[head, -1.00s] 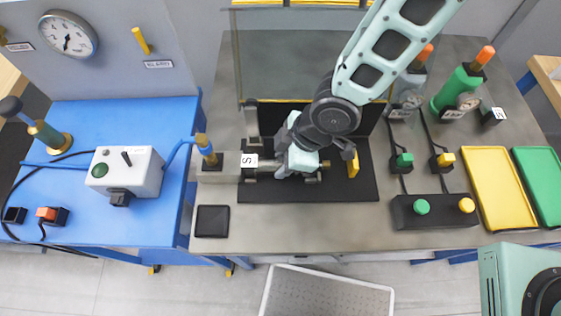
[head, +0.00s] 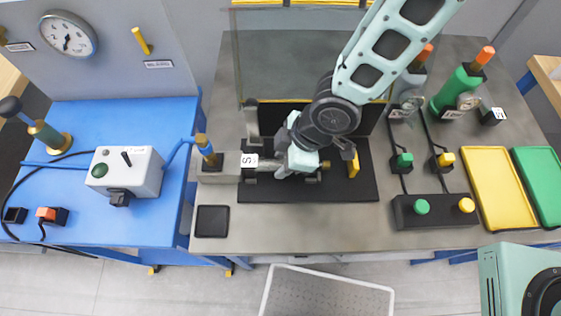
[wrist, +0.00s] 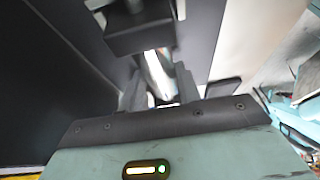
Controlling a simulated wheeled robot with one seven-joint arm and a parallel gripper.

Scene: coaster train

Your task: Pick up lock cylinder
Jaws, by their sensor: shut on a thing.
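My gripper (wrist: 160,92) is shut on a shiny metal cylinder (wrist: 158,70), which I take to be the lock cylinder. In the wrist view it lies between the two fingers, and its far end runs up to a dark block (wrist: 140,30). I cannot tell whether it touches that block. In the head view my gripper (head: 285,163) is low over the black mat, just right of the fixture with the "S" label (head: 249,160). The hand and wrist hide most of the cylinder there.
A yellow upright piece (head: 353,165) stands right of my gripper on the black mat (head: 310,192). A clear panel rises behind. A button box (head: 435,210), a yellow tray (head: 498,190) and a green tray (head: 541,180) are to the right. The table front is mostly clear.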

